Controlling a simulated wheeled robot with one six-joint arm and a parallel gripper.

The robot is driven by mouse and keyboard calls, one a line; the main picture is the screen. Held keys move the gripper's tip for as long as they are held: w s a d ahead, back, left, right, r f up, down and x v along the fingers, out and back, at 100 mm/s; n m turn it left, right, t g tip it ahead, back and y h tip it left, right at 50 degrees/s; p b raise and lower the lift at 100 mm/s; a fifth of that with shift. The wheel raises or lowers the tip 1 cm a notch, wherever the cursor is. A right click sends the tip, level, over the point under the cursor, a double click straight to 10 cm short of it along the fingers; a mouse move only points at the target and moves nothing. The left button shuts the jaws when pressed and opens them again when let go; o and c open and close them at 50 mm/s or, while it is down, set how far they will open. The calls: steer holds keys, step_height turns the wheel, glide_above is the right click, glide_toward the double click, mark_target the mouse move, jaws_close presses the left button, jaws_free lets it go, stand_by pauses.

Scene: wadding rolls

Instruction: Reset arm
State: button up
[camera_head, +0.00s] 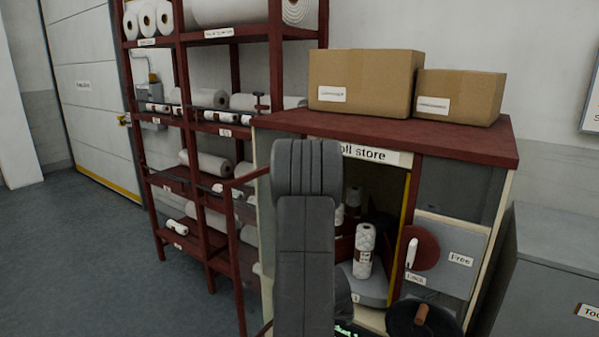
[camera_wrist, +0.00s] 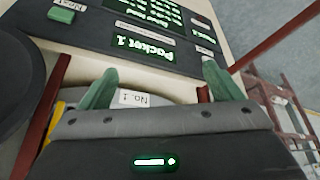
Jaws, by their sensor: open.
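My arm stands upright in front of the roll store cabinet (camera_head: 470,150) in the head view and hides part of its opening. My gripper (camera_wrist: 155,88) shows in the wrist view with its two green fingers spread wide apart and nothing between them. Beyond the fingers is a dark panel (camera_wrist: 100,25) with a lit screen reading "Pocket 1" (camera_wrist: 142,48). A "No. 1" label (camera_wrist: 133,98) shows between the fingers. In the head view, a white wadding roll (camera_head: 363,250) stands upright on a grey surface inside the cabinet. My gripper is hidden in the head view.
Two cardboard boxes (camera_head: 365,80) (camera_head: 459,95) sit on the cabinet top. A red disc with a white handle (camera_head: 421,248) and a black knob (camera_head: 422,318) are on its front. A red rack (camera_head: 208,190) with rolls stands left. Open floor (camera_head: 60,250) lies further left.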

steer(key=shift+s+a+f+n+y, duration=0.15)
steer(key=shift+a+f+n, duration=0.15)
steer(key=shift+f, duration=0.4)
steer(key=shift+s+a+f+n+y, duration=0.1)
steer(key=shift+a+f+n+y, duration=0.1)
steer(key=shift+a+f, duration=0.35)
steer(key=shift+d+f, duration=0.15)
